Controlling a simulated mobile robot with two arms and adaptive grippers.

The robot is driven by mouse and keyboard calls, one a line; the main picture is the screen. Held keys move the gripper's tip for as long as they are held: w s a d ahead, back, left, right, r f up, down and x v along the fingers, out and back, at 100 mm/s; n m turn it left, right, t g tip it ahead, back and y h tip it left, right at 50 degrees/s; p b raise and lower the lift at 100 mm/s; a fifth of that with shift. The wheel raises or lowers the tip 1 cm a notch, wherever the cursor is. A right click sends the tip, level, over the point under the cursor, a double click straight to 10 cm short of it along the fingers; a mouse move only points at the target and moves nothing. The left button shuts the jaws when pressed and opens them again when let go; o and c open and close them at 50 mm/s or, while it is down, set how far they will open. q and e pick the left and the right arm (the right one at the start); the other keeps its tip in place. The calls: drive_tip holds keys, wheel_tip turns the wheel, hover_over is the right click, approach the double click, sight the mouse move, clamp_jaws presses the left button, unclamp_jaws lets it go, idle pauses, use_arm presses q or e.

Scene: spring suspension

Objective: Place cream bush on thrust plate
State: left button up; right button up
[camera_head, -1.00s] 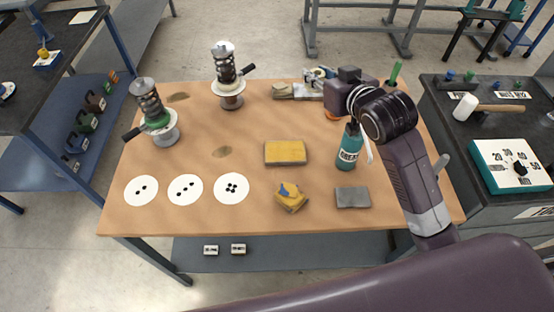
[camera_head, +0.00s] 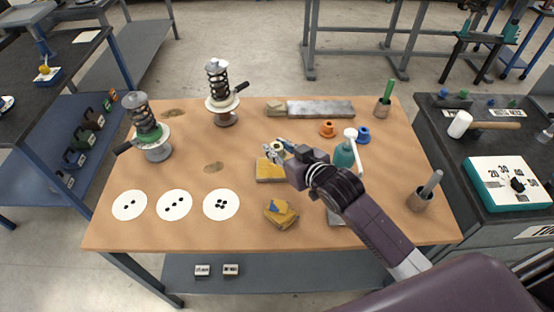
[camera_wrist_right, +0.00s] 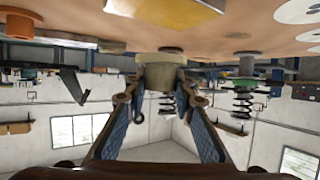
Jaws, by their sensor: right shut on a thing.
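My right gripper (camera_head: 276,150) is shut on a cream bush (camera_wrist_right: 161,58), which sits between its fingertips in the right wrist view (camera_wrist_right: 160,77). In the head view the gripper is over the yellow block near the table's middle, and the fingers partly hide the bush. I cannot tell for sure which thing is the thrust plate. Two upright spring assemblies, one at the back (camera_head: 222,95) and one at the left (camera_head: 146,125), have pale round plates. Both are left of the gripper and apart from it. My left gripper is not in view.
An orange bush (camera_head: 327,129) and a blue bush (camera_head: 363,134) stand right of centre. Open tabletop lies left of the gripper.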

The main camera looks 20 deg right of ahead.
sight(277, 167)
drive_tip(key=shift+f, duration=0.35)
wheel_tip(277, 167, down, 4)
drive_tip(key=shift+r, duration=0.25)
drive_tip(key=shift+f, duration=0.35)
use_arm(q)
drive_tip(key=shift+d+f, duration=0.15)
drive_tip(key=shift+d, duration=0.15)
use_arm(e)
drive_tip(key=shift+f, duration=0.1)
drive_tip(key=shift+f, duration=0.15)
drive_tip(key=o, duration=1.1)
drive_tip(key=shift+c, duration=0.2)
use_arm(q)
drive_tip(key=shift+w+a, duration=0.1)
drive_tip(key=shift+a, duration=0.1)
